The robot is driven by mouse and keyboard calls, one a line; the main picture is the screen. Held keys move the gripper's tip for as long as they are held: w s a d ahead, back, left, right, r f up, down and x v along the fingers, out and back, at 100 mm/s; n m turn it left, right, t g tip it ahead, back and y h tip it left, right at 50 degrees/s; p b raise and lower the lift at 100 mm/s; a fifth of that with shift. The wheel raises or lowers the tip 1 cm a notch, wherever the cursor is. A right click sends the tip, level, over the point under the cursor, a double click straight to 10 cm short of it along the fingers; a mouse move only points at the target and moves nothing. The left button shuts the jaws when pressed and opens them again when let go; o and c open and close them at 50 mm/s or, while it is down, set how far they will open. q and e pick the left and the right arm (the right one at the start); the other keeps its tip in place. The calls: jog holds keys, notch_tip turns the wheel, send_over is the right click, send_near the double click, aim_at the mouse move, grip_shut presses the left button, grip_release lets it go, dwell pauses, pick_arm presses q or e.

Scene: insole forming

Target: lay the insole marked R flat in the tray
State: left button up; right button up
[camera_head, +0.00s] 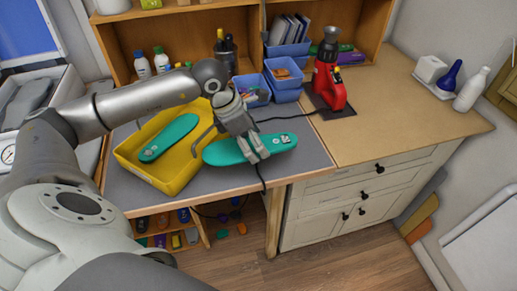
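A teal insole (221,152) with a small dark mark near its right end lies across my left gripper's fingers, over the front part of the grey worktop. The mark is too small to read. My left gripper (254,157) is over the middle of this insole, with its fingers against or just above it. I cannot tell whether they close on it, or whether the insole rests on the worktop. The yellow tray (178,183) stands just left of it. Another teal insole (170,138) with a pale mark lies inside the tray, slantwise. My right gripper is not in view.
Blue bins (283,75) and bottles (142,65) stand along the back by the wooden shelf. The worktop's front edge is close to the insole.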

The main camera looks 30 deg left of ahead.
aim_at(241, 162)
pick_arm(q)
jog(key=s+r+b, duration=0.1)
jog(key=s, duration=0.2)
jog(key=s+d+r+b, duration=0.1)
jog(key=s, duration=0.2)
jog(key=s+d+r+b, duration=0.1)
jog(key=s+r, duration=0.1)
jog(key=shift+s, duration=0.4)
jog(key=shift+d, duration=0.1)
jog(key=m, duration=0.1)
jog(key=f+m, duration=0.1)
jog(key=shift+d+f+m+g+h, duration=0.25)
jog(key=shift+d+m+g+h, duration=0.15)
jog(key=d+f+m+g+y, duration=0.2)
jog(key=d+m+g, duration=0.1)
jog(key=m, duration=0.9)
jog(key=s+d+f+m+g+y, duration=0.1)
jog(key=d+m+g, duration=0.3)
jog(key=m, duration=0.9)
jog(key=shift+d+f+y, duration=0.4)
jog(key=shift+d+f, duration=0.5)
jog(key=shift+d, duration=0.15)
jog(key=shift+s, duration=0.1)
